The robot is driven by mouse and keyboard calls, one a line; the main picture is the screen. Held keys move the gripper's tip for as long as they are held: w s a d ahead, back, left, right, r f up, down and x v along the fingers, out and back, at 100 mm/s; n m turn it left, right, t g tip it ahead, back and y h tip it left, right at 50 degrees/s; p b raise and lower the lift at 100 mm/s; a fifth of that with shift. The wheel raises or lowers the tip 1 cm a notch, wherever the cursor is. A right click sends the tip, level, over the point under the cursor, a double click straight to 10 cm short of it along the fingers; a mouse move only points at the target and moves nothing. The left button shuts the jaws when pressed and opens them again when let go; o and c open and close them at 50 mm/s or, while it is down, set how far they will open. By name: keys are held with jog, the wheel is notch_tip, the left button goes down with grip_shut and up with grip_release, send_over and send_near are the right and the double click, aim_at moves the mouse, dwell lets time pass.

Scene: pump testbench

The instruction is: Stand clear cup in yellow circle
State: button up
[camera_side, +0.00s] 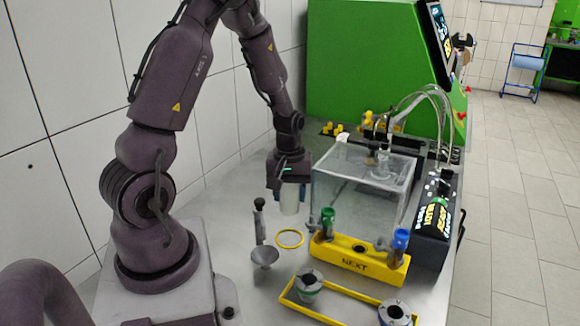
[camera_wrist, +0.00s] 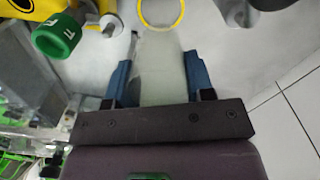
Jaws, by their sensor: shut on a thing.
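The clear cup (camera_side: 290,201) is pale and translucent, and hangs upright under my gripper (camera_side: 290,188) in the side view. It also shows in the wrist view (camera_wrist: 161,70) between the two blue fingers of my gripper (camera_wrist: 160,72), which is shut on it. The yellow circle (camera_side: 279,243) is a thin ring on the grey table, nearer the side camera than the cup. It also shows in the wrist view (camera_wrist: 144,20), just beyond the cup's far end. The circle is empty. The cup appears to be above the table; its exact height is hard to tell.
A clear tank (camera_side: 345,195) with a yellow front block (camera_side: 330,258) stands right of the cup. A green-capped vial (camera_side: 328,222) and a blue-capped one (camera_side: 400,240) sit at the block. A grey funnel stand (camera_side: 264,256) is left of the circle. A yellow frame (camera_side: 340,317) lies in front.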

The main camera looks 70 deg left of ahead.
jog(key=shift+f, duration=3.85)
jog(key=shift+f, duration=0.65)
jog(key=o, duration=1)
jog(key=shift+w+d+r, duration=0.1)
jog(key=shift+r, duration=3.4)
